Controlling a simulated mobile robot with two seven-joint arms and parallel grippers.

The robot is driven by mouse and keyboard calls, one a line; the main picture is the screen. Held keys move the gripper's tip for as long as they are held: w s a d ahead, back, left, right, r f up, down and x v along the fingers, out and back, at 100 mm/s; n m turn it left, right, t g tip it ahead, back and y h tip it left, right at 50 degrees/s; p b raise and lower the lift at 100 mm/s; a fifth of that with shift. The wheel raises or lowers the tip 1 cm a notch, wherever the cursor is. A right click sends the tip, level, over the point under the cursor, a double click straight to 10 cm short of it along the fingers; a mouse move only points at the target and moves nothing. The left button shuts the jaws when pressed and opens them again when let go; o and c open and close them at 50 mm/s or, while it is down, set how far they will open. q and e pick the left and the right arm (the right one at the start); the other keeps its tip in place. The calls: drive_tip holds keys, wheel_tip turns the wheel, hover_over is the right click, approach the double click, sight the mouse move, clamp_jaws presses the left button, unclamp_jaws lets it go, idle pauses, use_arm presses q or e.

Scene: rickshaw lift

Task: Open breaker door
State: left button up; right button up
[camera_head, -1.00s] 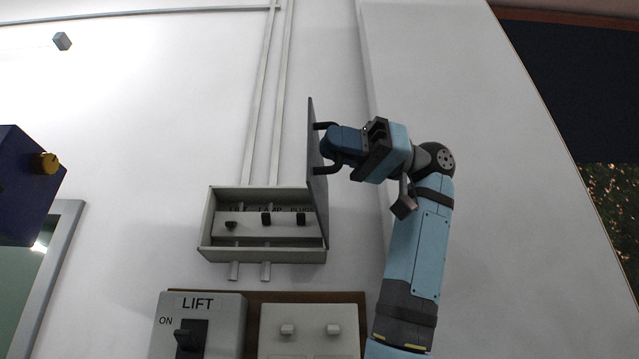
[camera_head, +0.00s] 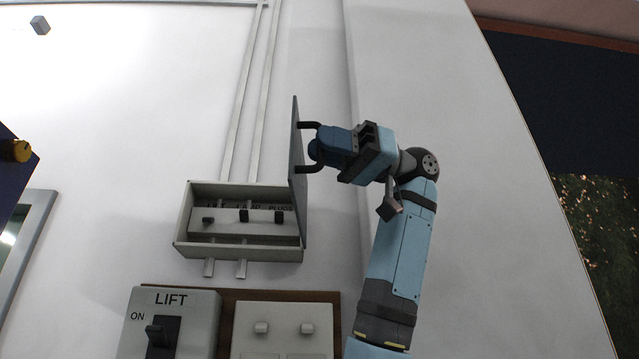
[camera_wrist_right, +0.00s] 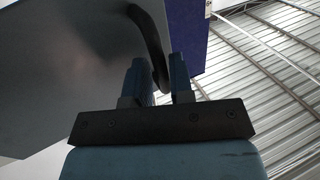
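The grey breaker door (camera_head: 298,195) stands swung outward, nearly edge-on, at the right side of the breaker box (camera_head: 182,225) in the head view. Its dark bracket handle (camera_head: 309,169) is on the face toward my right arm. My right gripper (camera_head: 316,151) reaches this handle from the right, with its blue fingers between the two prongs. The door face (camera_wrist_right: 70,70) fills the upper left there. My left gripper is not in view.
Inside the box are several dark switches (camera_head: 244,216). Below are the LIFT switch box (camera_head: 195,305) and a pale switch panel (camera_head: 285,325). Conduits (camera_head: 238,115) run up the wall. A dark blue object with a yellow knob (camera_head: 17,150) is at the left edge. The wall right of my arm is bare.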

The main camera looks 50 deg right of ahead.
drive_tip(key=b+v, duration=0.1)
drive_tip(key=v, duration=1.2)
drive_tip(key=shift+b, duration=0.4)
